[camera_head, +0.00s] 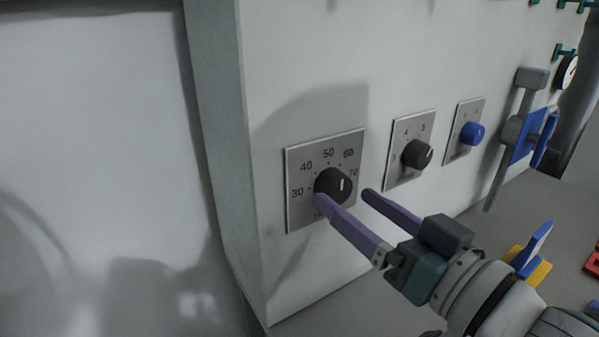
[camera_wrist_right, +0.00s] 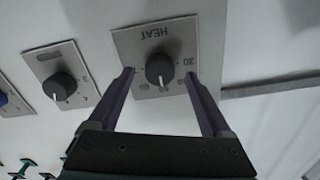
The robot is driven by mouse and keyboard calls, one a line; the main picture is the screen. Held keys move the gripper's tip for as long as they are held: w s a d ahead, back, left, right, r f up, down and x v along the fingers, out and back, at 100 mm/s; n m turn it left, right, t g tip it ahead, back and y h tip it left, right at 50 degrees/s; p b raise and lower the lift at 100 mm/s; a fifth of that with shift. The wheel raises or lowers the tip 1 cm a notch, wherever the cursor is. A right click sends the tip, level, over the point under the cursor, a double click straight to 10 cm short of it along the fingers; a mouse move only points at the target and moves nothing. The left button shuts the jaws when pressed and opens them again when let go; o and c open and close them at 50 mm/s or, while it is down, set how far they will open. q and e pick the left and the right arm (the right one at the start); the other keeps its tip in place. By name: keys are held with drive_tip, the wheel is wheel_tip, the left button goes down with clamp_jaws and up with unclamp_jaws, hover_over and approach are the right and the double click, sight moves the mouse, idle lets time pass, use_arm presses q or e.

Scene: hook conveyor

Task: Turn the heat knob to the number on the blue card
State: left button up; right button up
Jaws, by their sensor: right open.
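The heat knob (camera_head: 328,186) is black and round with a white mark. It sits on a grey dial plate (camera_head: 299,215) numbered 30 to 70; it also shows in the right wrist view (camera_wrist_right: 158,66), upside down. The mark seems to point near 50. My right gripper (camera_head: 344,196) is open, its two purple fingers on either side of the knob. In the right wrist view the gripper (camera_wrist_right: 159,75) shows gaps between knob and fingers. I cannot make out a blue card with a readable number. My left gripper is not in view.
To the right are a second black knob (camera_head: 417,154), a blue knob (camera_head: 472,133) and a grey lever (camera_head: 496,180) by a blue plate (camera_head: 520,146). A blue and yellow object (camera_head: 535,250) lies at the lower right. The white cabinet's edge is left of the dial.

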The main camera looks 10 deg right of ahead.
drive_tip(key=shift+w+a, duration=0.25)
drive_tip(key=shift+w, duration=0.45)
clamp_jaws()
